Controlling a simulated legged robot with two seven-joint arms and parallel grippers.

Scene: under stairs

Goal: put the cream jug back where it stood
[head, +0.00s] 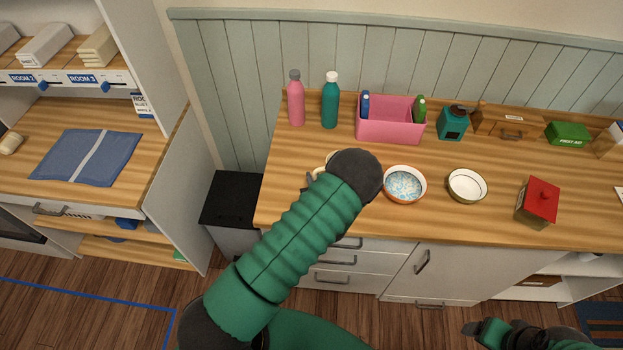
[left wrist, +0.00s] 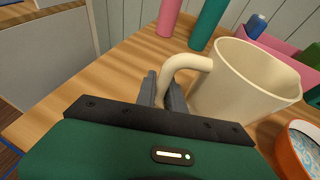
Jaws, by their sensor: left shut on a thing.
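The cream jug (left wrist: 240,85) fills the right of the left wrist view, upright with its handle towards me. My left gripper (left wrist: 172,92) is shut on the jug's handle. In the head view my left arm hides most of the jug, and only a sliver of cream shows beside the dark wrist. The jug is over the left part of the wooden counter (head: 290,205); I cannot tell whether its base touches the wood. My right gripper (head: 474,328) is low at the bottom right, in front of the cabinets, and its fingers are too small to read.
An orange-rimmed bowl (head: 405,198) with blue-and-white contents stands just right of the jug. Beyond it are a white bowl (head: 467,186) and a red-topped box (head: 538,201). Behind stand a pink bottle (head: 296,102), a teal bottle (head: 330,104) and a pink bin (head: 388,128).

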